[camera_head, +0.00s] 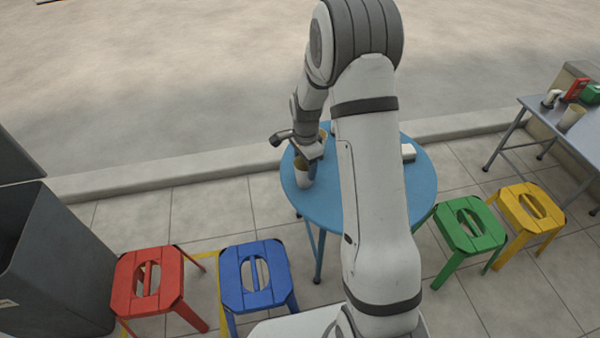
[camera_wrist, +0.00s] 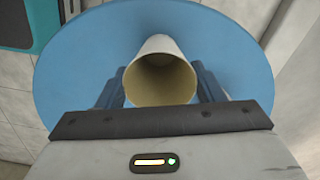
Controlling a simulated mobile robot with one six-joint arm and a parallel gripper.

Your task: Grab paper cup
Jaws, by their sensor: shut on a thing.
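A paper cup (camera_wrist: 160,75), white outside and tan inside, is between the two fingers of my gripper (camera_wrist: 160,88) in the wrist view. The gripper is shut on it, with a finger against each side. In the head view the cup (camera_head: 304,171) shows at the left part of the round blue table (camera_head: 318,205), below my gripper (camera_head: 309,160). I cannot tell whether the cup's base touches the tabletop. Part of the table is hidden behind my arm.
A second cup-like thing (camera_head: 323,136) shows partly behind my gripper. A small white box (camera_head: 408,151) lies on the table's right side. Red (camera_head: 148,280), blue (camera_head: 254,275), green (camera_head: 470,226) and yellow (camera_head: 531,209) stools stand around. A metal table (camera_head: 560,115) with items is at right.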

